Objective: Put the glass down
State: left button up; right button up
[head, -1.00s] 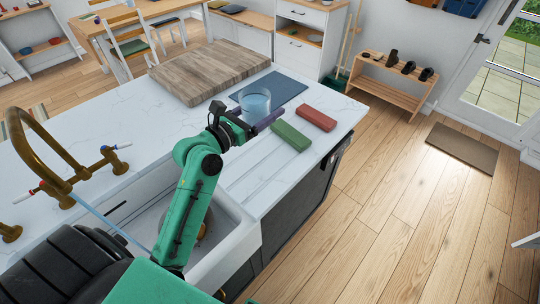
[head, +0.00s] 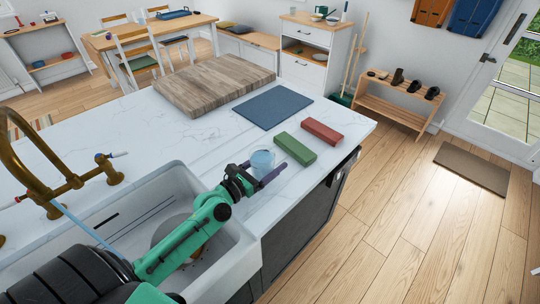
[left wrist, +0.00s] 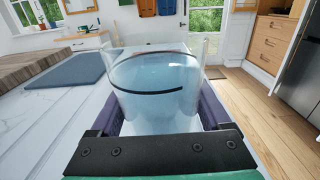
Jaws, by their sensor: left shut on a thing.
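A clear glass (head: 262,159) with pale blue contents is between the fingers of my left gripper (head: 263,174), which is shut on it. The glass is upright, over the white worktop between the sink and the green block (head: 295,148). The head view does not clearly show whether its base touches the worktop. In the left wrist view the glass (left wrist: 155,80) fills the middle, with a purple finger on each side; its base is partly hidden by the gripper. My right gripper is not in view.
A blue mat (head: 272,108) lies behind the glass. A red block (head: 322,131) lies beyond the green one. A wooden board (head: 215,88) is farther back. The sink (head: 226,238) and brass tap (head: 72,184) are in front and to the left.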

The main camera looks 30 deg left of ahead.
aim_at(270, 169)
pick_arm(q)
notch_tip(270, 169, down, 3)
jog(key=shift+r+b, duration=0.1)
jog(key=shift+b, duration=0.5)
jog(key=shift+w, duration=0.1)
jog(key=o, duration=1.6)
jog(key=shift+c, duration=0.2)
jog(key=shift+r, duration=0.1)
jog(key=b+v, duration=0.1)
jog(key=v, duration=0.2)
jog(key=b+v, duration=0.1)
jog(key=v, duration=0.3)
jog(key=b+v, duration=0.2)
jog(key=v, duration=0.2)
jog(key=shift+f, duration=0.3)
jog(key=shift+s+a+r, duration=0.1)
jog(key=shift+s+r, duration=0.1)
jog(key=shift+s, duration=0.4)
